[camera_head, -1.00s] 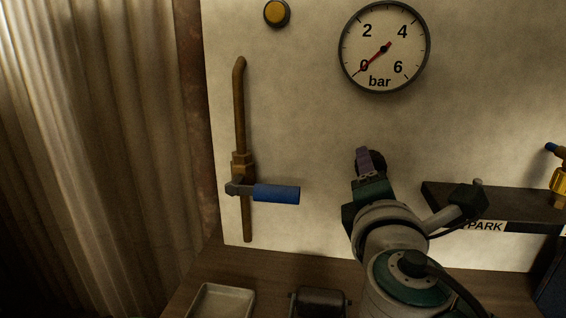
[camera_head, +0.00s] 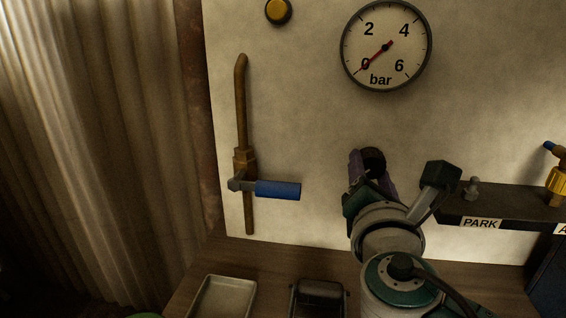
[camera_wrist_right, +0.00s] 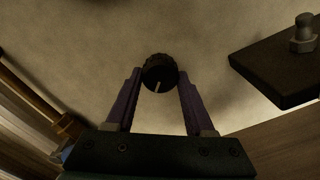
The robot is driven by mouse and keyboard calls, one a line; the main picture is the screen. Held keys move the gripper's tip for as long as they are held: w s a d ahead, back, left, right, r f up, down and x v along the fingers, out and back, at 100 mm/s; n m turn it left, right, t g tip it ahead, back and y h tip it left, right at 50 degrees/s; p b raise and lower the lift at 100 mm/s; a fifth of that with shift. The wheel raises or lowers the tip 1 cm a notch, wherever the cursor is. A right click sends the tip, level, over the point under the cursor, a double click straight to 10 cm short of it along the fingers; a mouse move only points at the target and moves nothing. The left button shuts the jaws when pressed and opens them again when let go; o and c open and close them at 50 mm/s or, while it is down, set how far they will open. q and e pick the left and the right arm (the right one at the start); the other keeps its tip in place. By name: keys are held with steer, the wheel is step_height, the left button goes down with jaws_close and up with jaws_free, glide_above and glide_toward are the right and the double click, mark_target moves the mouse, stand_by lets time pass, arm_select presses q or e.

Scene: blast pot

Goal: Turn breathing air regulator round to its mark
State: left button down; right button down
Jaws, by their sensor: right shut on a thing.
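The breathing air regulator looks to be the round black knob (camera_head: 374,158) on the pale panel below the gauge. In the right wrist view the knob (camera_wrist_right: 160,68) shows a ribbed rim and a short pale line on its face, pointing down in that picture. My right gripper (camera_head: 369,166) has its purple fingers on either side of the knob; in the wrist view the gripper (camera_wrist_right: 160,75) is shut on it. The dial gauge (camera_head: 386,46) has its red needle at 0 bar. I cannot make out a mark on the panel. My left gripper is not in view.
A brown pipe with a blue-handled valve (camera_head: 277,189) is left of the knob. A yellow button (camera_head: 278,11) is above. A dark shelf labelled PARK (camera_head: 481,223) juts out at right, near my right wrist. A shallow tray (camera_head: 224,298) lies on the bench below.

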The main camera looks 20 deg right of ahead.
steer(key=shift+c, duration=1.3)
jaws_free()
steer(key=v, duration=1)
steer(key=shift+b, duration=0.35)
